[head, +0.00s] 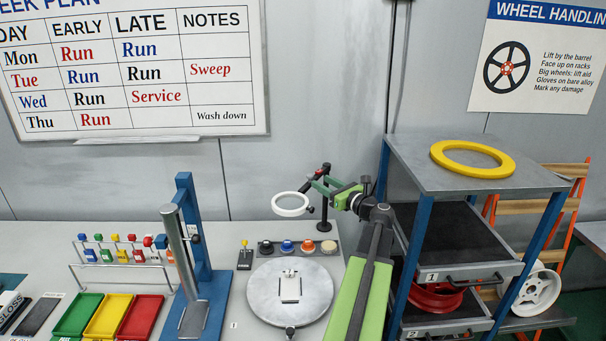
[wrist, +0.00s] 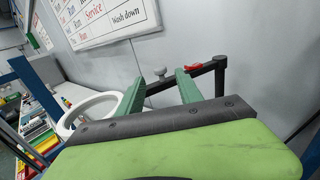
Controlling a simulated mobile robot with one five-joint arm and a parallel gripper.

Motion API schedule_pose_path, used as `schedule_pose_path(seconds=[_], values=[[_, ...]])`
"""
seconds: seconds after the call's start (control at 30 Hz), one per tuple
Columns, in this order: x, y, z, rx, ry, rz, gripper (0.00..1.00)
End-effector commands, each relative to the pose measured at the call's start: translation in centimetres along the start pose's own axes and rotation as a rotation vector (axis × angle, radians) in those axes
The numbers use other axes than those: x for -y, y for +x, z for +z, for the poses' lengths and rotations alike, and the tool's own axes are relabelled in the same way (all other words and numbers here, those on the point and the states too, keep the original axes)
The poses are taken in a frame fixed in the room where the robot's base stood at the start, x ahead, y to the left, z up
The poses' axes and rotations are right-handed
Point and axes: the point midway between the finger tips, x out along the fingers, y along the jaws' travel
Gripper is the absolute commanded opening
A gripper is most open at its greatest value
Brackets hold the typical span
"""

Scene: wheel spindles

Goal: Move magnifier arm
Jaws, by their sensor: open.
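The magnifier arm has a white ring lens (head: 290,205), a thin dark link with a red part (head: 322,169), and a black post (head: 325,218) on the bench. In the wrist view the white ring (wrist: 88,112) is at left, partly hidden by my gripper, and the black link and post (wrist: 220,78) are ahead. My gripper (head: 322,183) has green fingers, spread apart and empty, close to the link near the post. In the wrist view my gripper (wrist: 161,80) shows a grey knob (wrist: 158,84) between its fingertips. I cannot tell whether the fingers touch the link.
A round grey turntable (head: 265,305) is below the ring. A blue stand (head: 190,190) and coloured trays (head: 107,318) are to the left. A shelf rack (head: 420,160) with a yellow ring (head: 472,159) on top stands close on the right. The wall is behind.

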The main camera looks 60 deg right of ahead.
Motion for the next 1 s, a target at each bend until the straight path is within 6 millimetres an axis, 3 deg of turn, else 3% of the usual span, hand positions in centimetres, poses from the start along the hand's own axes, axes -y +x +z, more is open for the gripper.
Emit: schedule_pose_path(seconds=[0.2,0.4,0.57,0.83,1.0], values=[[0.0,5.9,0.0,0.000,0.000,0.004,0.43],[-0.1,9.5,0.0,0.000,0.000,0.003,0.43],[-0.1,10.7,0.0,0.000,-0.001,0.002,0.43],[-0.2,10.8,0.0,0.000,-0.001,0.002,0.43],[-0.2,10.8,0.0,0.000,-0.001,0.003,0.20]])
